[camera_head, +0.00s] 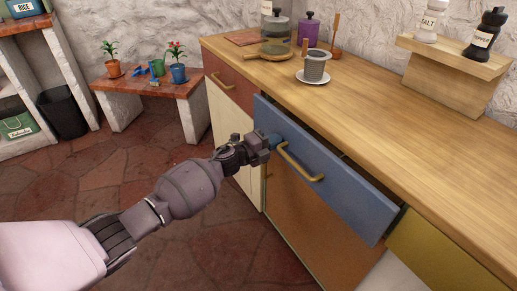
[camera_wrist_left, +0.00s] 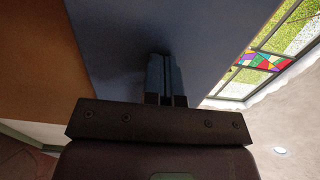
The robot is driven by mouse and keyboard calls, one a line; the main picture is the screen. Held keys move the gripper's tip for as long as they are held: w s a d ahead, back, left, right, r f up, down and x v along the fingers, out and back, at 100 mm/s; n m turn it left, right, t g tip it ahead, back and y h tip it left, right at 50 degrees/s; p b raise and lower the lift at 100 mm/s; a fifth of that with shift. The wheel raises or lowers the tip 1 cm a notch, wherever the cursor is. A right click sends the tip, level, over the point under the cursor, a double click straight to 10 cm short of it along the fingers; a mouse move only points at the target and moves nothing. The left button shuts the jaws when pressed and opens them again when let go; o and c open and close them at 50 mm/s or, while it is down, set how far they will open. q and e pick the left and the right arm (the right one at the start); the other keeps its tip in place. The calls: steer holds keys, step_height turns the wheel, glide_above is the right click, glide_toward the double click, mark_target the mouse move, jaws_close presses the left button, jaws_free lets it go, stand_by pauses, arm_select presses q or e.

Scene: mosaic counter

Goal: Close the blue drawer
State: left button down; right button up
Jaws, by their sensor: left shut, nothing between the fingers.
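The blue drawer (camera_head: 325,165) stands partly open under the wooden counter, with a brass handle (camera_head: 300,165) on its front. My left gripper (camera_head: 274,141) is shut and empty. Its fingertips are at the drawer front, by the left end of the handle and not around it. In the left wrist view the shut fingers (camera_wrist_left: 162,75) point at the blue drawer front (camera_wrist_left: 190,30), very close to it; I cannot tell for certain whether they touch. My right gripper is not in view.
The wooden counter (camera_head: 400,120) holds a grey cup on a saucer (camera_head: 313,77), jars and a shelf block (camera_head: 455,75) with shakers. A red drawer (camera_head: 229,82) is left, a yellow one (camera_head: 436,253) right. The tiled floor ahead of the cabinets is clear.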

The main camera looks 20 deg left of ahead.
mark_target(284, 137)
arm_select(q)
steer(key=x, duration=0.3)
steer(key=shift+w+d+f+b, duration=0.1)
steer(key=shift+w+d+b, duration=0.15)
steer(key=shift+b, duration=0.1)
steer(key=shift+w+r, duration=0.1)
steer(key=shift+r, duration=0.25)
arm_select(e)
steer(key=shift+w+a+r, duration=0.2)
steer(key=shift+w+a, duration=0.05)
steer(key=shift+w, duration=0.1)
